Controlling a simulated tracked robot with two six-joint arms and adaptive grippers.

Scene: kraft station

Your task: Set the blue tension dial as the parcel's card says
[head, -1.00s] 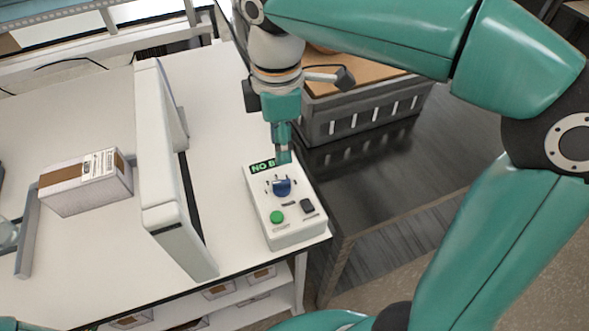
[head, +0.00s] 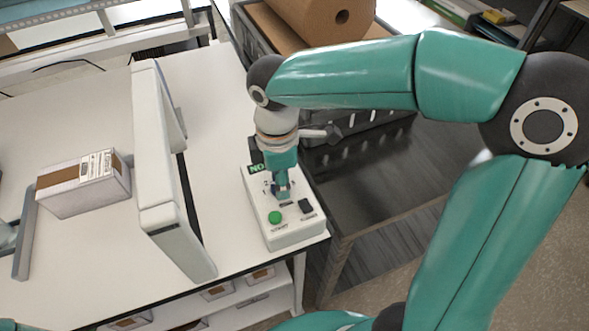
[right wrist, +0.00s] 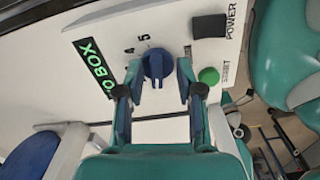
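The blue tension dial (right wrist: 157,64) is on the white control box (head: 295,235). Printed marks including a 4 and a 5 show beside it in the right wrist view. My right gripper (right wrist: 158,80) points down at the dial, with its open fingers on either side of it. I cannot tell whether they touch the dial. In the head view the right gripper (head: 281,190) hides most of the dial. The parcel (head: 85,185) is a box with a brown strip and a white printed card (head: 97,163) on top, too small to read.
The control box has a green button (head: 275,217), a black power switch (head: 306,206) and a green "NO BOX" display (right wrist: 95,67). A tall white panel (head: 165,170) stands between parcel and control box. A grey crate (head: 350,135) with brown rolls is behind my right arm.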

